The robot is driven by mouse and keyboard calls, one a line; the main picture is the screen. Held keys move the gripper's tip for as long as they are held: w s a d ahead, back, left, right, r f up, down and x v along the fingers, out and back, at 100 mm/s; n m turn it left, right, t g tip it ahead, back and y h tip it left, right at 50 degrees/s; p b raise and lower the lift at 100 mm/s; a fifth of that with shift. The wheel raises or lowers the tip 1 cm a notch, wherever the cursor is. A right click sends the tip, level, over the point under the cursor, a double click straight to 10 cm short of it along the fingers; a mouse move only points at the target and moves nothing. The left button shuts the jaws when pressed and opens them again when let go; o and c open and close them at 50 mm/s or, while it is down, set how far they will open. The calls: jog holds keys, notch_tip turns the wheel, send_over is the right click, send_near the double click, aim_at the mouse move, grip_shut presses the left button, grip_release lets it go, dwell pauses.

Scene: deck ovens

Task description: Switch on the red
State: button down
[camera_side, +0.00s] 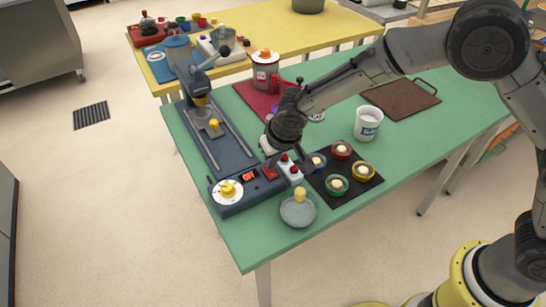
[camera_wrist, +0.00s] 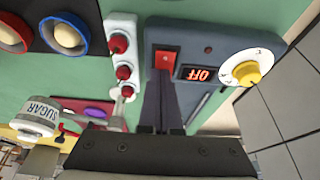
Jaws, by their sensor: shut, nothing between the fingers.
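The red switch (camera_wrist: 165,62) is a square red rocker on the dark blue machine (camera_wrist: 205,45), next to a display (camera_wrist: 194,74) that reads OFF. In the side view the switch (camera_side: 270,173) sits at the machine's front, beside the lit display (camera_side: 249,177). My gripper (camera_wrist: 163,85) is shut and empty, its fingers pointing at the machine just below the switch in the wrist view. I cannot tell whether the fingertips touch it. In the side view the dark end of my arm is above the machine's front right part, and the fingertips are hard to make out.
A white box with red knobs (camera_wrist: 122,58) stands close beside the switch. A white dial with a yellow knob (camera_wrist: 246,70) is on its other side. A black mat (camera_side: 347,193) with several coloured rings, a glass bowl (camera_side: 298,214) and a white sugar tub (camera_side: 367,125) are nearby.

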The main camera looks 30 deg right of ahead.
jog(key=shift+w+f, duration=0.15)
jog(key=shift+f, duration=0.05)
dwell(0.3)
jog(key=shift+s+f, duration=0.1)
jog(key=shift+s, duration=0.8)
jog(key=v, duration=1.4)
jog(key=shift+w, duration=0.1)
